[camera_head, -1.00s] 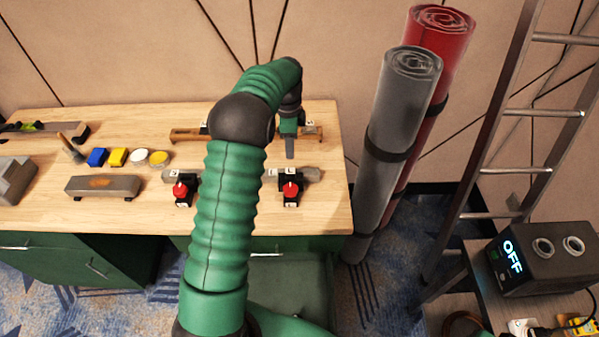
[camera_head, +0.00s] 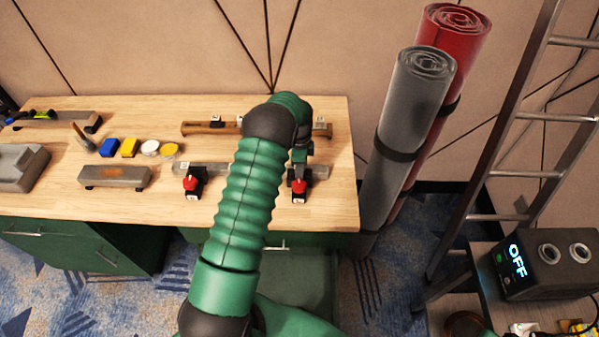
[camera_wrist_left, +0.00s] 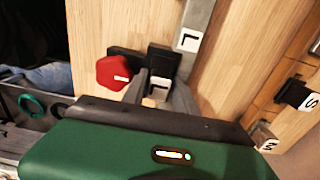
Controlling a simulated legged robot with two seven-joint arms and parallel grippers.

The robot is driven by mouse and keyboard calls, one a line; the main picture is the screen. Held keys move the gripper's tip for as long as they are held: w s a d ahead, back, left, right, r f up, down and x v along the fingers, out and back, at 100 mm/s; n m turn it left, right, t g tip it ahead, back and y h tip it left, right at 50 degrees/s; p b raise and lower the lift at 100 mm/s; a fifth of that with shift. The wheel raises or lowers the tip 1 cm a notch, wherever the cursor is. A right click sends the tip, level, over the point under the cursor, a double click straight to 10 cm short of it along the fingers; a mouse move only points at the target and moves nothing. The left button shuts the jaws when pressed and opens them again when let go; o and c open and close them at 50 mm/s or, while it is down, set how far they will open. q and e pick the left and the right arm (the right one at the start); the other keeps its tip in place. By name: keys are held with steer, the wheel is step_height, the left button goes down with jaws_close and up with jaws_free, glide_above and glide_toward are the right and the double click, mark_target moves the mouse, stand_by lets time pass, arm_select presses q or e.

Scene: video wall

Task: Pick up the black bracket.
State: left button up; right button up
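A black bracket with a red knob (camera_head: 299,192) sits on the front metal bar at the right half of the workbench. In the left wrist view the black bracket (camera_wrist_left: 163,60) has a white label, and its red knob (camera_wrist_left: 113,72) shows to the left. My left gripper (camera_head: 300,168) is low over this bracket. In the wrist view its grey fingers (camera_wrist_left: 159,95) are apart, with the bracket at their tips; I cannot tell whether they touch it. A similar black bracket with a red knob (camera_head: 191,184) sits on the bar's left end. My right gripper is not in view.
A wooden bar (camera_head: 195,129) with smaller black pieces lies behind. A grey block (camera_head: 115,177), small blue and yellow items and a grey stepped block (camera_head: 20,167) are on the left. Rolled mats (camera_head: 410,110) and a ladder (camera_head: 505,130) stand right of the workbench (camera_head: 120,208).

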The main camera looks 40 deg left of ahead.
arm_select(q)
jaws_close()
step_height(320, 180, up, 10)
steer(key=shift+r+b, duration=0.1)
steer(key=shift+b, duration=0.5)
steer(key=shift+p, duration=0.35)
